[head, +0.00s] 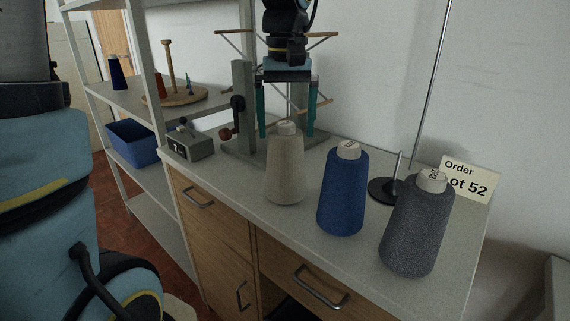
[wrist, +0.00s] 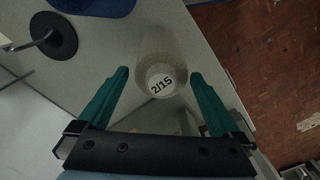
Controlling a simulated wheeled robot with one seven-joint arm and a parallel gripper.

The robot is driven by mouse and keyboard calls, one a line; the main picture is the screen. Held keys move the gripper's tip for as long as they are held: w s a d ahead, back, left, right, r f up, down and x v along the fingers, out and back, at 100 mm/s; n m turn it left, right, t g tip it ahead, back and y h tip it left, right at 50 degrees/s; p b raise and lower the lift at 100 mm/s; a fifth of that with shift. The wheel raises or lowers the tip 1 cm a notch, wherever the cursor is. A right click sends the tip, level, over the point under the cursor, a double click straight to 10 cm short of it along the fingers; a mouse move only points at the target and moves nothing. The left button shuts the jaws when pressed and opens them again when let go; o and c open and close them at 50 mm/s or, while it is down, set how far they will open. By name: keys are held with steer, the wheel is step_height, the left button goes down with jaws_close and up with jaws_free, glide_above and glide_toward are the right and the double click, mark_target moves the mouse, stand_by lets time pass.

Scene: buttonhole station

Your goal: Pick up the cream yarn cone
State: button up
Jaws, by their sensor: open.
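The cream yarn cone (head: 286,172) stands upright on the grey worktop, at the left end of a row of cones. My gripper (head: 286,130) points down over it, with its two teal fingers apart on either side of the cone's top in the head view. In the wrist view the cone (wrist: 160,50) shows from above between the open fingers (wrist: 160,76), its pale top marked 2/15. Neither finger visibly touches it. I cannot tell exactly how far down the fingers reach beside it.
A blue cone (head: 343,192) and a grey cone (head: 418,226) stand to the right. A dark round base with a rod (head: 384,190) stands behind them, near the order card (head: 466,180). A winder frame (head: 243,110) and a small grey box (head: 190,145) are at left.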

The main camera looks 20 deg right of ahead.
mark_target(286, 147)
steer(key=shift+a+f+p, duration=0.1)
steer(key=shift+f+p, duration=0.5)
steer(key=shift+f, duration=2.1)
steer(key=shift+r, duration=0.1)
steer(key=c, duration=1.2)
